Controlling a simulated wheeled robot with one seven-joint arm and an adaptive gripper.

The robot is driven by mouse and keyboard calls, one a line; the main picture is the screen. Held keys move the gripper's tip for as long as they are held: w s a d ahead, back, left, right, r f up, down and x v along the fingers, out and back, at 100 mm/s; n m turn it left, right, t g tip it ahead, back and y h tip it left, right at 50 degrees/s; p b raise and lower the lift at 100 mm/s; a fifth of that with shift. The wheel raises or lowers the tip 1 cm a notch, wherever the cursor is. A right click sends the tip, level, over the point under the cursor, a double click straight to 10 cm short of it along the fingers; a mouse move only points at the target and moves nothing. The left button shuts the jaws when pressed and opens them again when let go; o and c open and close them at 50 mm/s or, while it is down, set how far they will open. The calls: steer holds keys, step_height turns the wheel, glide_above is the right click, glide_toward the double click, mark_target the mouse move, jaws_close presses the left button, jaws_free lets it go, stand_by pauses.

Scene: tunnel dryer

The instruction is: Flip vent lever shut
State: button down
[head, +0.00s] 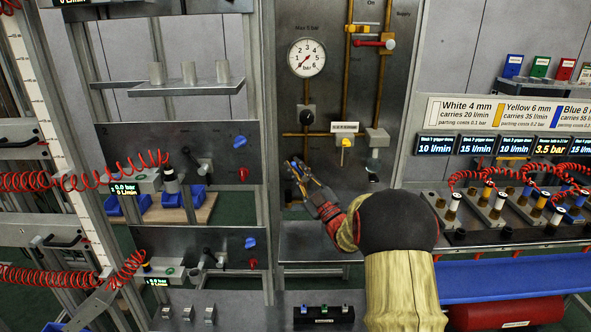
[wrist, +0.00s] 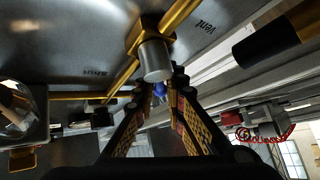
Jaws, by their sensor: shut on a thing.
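In the wrist view, a brass fitting (wrist: 146,35) with a short silver cylinder (wrist: 154,60) sits on the metal panel beside the word Vent. The vent lever (wrist: 159,91) shows as a small blue tip just below the cylinder. My gripper (wrist: 160,84) has its two patterned fingers closed around this blue tip; the fingers hide most of the lever. In the head view, my gripper (head: 295,169) is at the lower left of the gauge panel (head: 325,200), with my arm reaching in from the lower right. The vent valve cannot be made out there.
In the head view, a round pressure gauge (head: 306,58) is above my gripper. Red coiled hoses (head: 75,181) hang at left. A black cylinder (wrist: 266,50) juts out in the wrist view.

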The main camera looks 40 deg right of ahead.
steer(key=c, duration=2)
jaws_free()
steer(key=shift+n+p, duration=0.3)
steer(key=shift+p, duration=0.1)
